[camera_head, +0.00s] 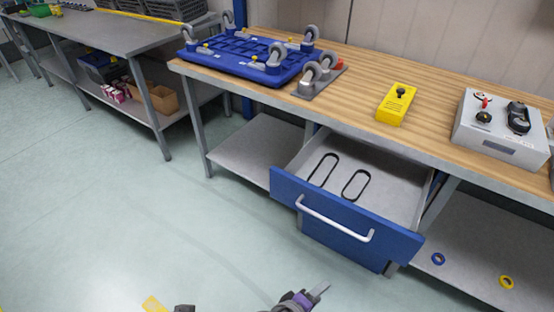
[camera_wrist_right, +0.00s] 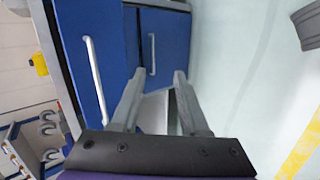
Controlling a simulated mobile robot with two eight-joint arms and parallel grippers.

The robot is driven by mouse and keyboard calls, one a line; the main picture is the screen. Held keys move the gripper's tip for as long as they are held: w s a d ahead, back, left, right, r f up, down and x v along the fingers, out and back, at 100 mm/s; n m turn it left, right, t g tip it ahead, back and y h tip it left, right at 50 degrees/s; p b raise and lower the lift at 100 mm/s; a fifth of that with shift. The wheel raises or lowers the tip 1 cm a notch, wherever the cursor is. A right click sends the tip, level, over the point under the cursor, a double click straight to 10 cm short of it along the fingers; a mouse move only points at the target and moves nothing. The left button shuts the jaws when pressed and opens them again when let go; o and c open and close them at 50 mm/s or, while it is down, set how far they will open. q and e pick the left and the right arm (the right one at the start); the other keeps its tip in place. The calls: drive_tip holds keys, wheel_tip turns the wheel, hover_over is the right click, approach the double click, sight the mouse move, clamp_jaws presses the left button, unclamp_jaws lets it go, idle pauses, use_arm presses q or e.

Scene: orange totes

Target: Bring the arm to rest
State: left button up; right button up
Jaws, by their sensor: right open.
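My right gripper (camera_head: 318,293) shows at the bottom of the head view, over the floor in front of the open blue drawer and apart from it. In the right wrist view its two fingers (camera_wrist_right: 158,76) are spread with nothing between them. The blue drawer (camera_head: 340,222) is pulled out under the workbench and holds two black oval loops (camera_head: 355,185). Its front also shows in the wrist view (camera_wrist_right: 78,40), left of the fingers. My left gripper cannot be made out in either view.
The wooden workbench (camera_head: 350,75) carries an upturned blue wheeled dolly (camera_head: 245,55), a yellow control box (camera_head: 396,104) and a grey control box (camera_head: 500,128). A grey bench (camera_head: 95,38) stands at the left. Floor (camera_head: 110,230) is clear at the left.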

drive_tip(key=s+d+m+g+y, duration=0.3)
drive_tip(key=s+d+m+y, duration=0.35)
drive_tip(key=d+m, duration=0.2)
use_arm(q)
wheel_tip(320, 180, up, 19)
drive_tip(key=w+p, duration=0.1)
drive_tip(key=p, duration=1.6)
drive_tip(key=shift+w+t, duration=0.4)
use_arm(e)
wheel_tip(320, 180, up, 20)
drive_tip(key=w+t, duration=0.1)
drive_tip(key=w, duration=0.1)
drive_tip(key=shift+a+m+y, duration=0.3)
drive_tip(key=shift+m+y, duration=0.05)
use_arm(q)
drive_tip(key=shift+s, duration=0.15)
